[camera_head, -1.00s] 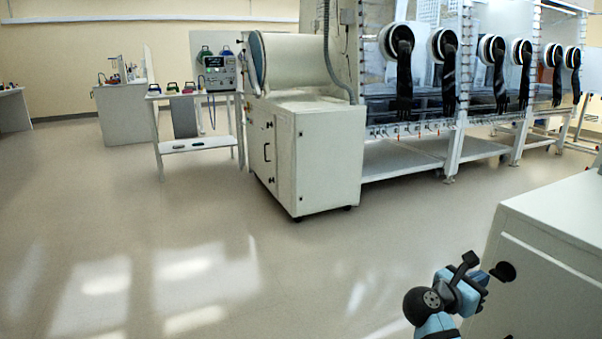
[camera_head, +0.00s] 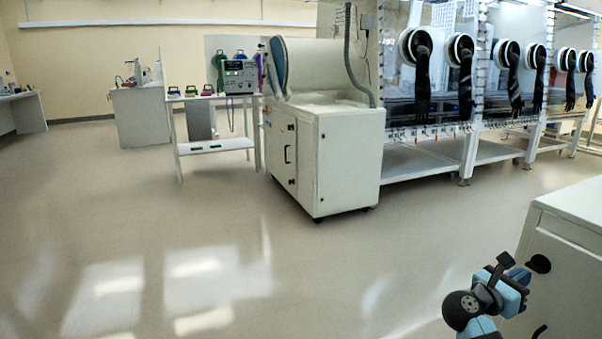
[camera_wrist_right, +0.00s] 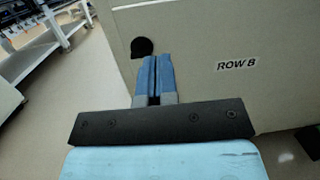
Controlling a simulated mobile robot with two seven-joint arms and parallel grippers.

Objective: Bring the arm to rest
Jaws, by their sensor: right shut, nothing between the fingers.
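I cannot tell whether the fingertips touch the cabinet. In the head view my right arm is bent at the lower right, in front of the same cabinet (camera_head: 575,262). My left gripper is not in view.
A white cabinet (camera_head: 345,160) stands at the near end of the glovebox row (camera_head: 480,100). A white cart (camera_head: 215,146) with instruments stands left of it. The open floor (camera_head: 130,240) is clear at left and centre.

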